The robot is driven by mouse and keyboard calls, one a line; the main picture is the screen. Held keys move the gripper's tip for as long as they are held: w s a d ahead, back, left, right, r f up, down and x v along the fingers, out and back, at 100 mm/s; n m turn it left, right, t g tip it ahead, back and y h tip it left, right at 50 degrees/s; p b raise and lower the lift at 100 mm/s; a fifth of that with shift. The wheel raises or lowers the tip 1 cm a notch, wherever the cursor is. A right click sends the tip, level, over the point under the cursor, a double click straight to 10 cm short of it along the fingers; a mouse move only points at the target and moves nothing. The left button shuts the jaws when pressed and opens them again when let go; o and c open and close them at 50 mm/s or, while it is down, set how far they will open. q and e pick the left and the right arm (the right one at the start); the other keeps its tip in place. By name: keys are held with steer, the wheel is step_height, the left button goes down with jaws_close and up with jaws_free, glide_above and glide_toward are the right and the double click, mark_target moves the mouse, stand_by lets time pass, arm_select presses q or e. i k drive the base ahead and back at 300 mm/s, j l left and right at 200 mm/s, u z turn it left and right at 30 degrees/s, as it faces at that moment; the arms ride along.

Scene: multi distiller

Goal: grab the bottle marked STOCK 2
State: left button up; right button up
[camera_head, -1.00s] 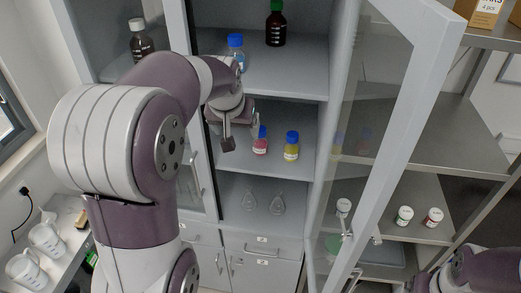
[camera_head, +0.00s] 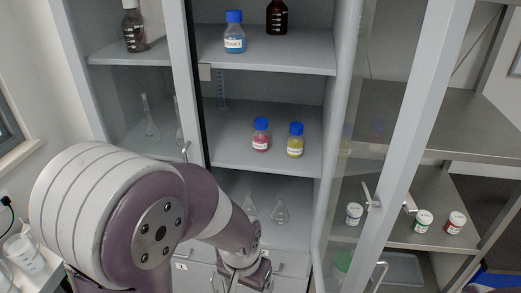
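Three blue-capped bottles stand upright in the open cabinet. One with blue liquid (camera_head: 234,42) is on the upper shelf; one with red liquid (camera_head: 261,140) and one with yellow liquid (camera_head: 295,146) are on the middle shelf. A dark brown bottle (camera_head: 277,18) stands at the top, its cap cut off. The labels are too small to read, so I cannot tell which is STOCK 2. My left gripper (camera_head: 255,278) is low in front of the drawers, below the bottles; its fingers are partly cut off by the bottom edge. My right gripper is out of view.
An open glass door (camera_head: 395,150) stands on the right. Clear glass flasks (camera_head: 280,212) sit on the lower shelf. Small white jars (camera_head: 422,222) stand on the right shelving. Another bottle (camera_head: 133,30) is behind the left glass door. The middle shelf's front is clear.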

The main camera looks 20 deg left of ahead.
mark_target(262, 139)
steer(key=i+j+z, duration=0.1)
steer(key=j, duration=1.4)
